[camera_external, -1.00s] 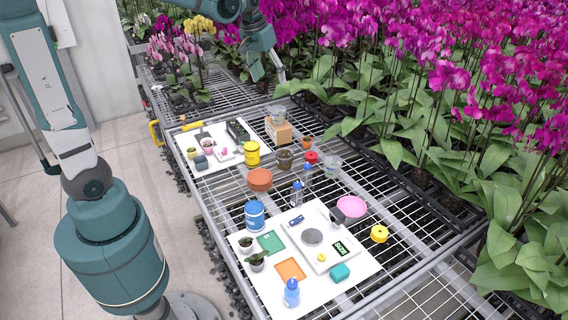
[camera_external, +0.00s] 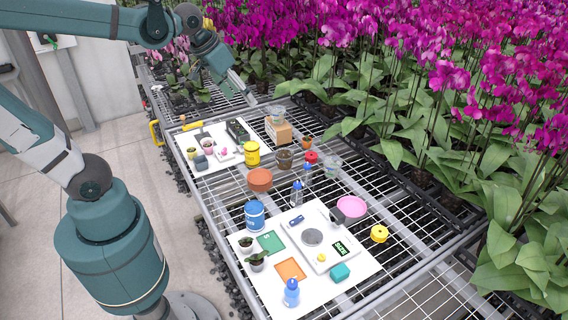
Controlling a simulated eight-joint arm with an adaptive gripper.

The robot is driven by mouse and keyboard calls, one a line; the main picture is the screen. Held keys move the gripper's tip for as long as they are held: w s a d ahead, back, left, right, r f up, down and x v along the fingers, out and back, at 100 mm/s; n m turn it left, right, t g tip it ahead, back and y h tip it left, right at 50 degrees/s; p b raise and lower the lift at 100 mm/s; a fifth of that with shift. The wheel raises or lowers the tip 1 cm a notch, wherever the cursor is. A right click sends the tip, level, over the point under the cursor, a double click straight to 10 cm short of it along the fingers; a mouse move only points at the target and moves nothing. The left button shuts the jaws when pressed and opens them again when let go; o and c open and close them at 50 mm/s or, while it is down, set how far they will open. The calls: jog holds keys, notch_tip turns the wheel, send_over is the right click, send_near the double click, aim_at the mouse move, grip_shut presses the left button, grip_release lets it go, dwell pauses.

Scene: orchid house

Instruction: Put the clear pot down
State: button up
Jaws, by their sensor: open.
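Two see-through pots show. One clear pot (camera_external: 276,113) stands on top of a small cardboard box (camera_external: 279,132) toward the back of the mesh bench. Another clear pot (camera_external: 332,166) stands on the mesh to the right of the red item. My gripper (camera_external: 249,98) is above the back of the bench, to the left of the pot on the box and apart from it. Its fingers are small in this view; it is open and I see nothing in it.
A white board (camera_external: 228,167) with small pots and tools lies at the back left. A front white board (camera_external: 262,290) holds a scale (camera_external: 318,257), bottles and colored squares. Orchids crowd the right side.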

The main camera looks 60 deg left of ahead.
jog(key=s+d+f+m, duration=0.1)
jog(key=s+d+f, duration=0.1)
jog(key=s, duration=0.3)
jog(key=s+d+f+t, duration=0.1)
jog(key=s+d+f, duration=0.1)
jog(key=s, duration=0.3)
jog(key=shift+s+d+f+m+t+h, duration=0.2)
jog(key=shift+d+f+m+t+h, duration=0.1)
jog(key=shift+d+m, duration=0.15)
jog(key=shift+f, duration=0.1)
notch_tip(320, 180, down, 20)
jog(key=b, duration=1.9)
jog(key=shift+r+b, duration=0.25)
jog(key=shift+b, duration=0.15)
jog(key=shift+o, duration=0.5)
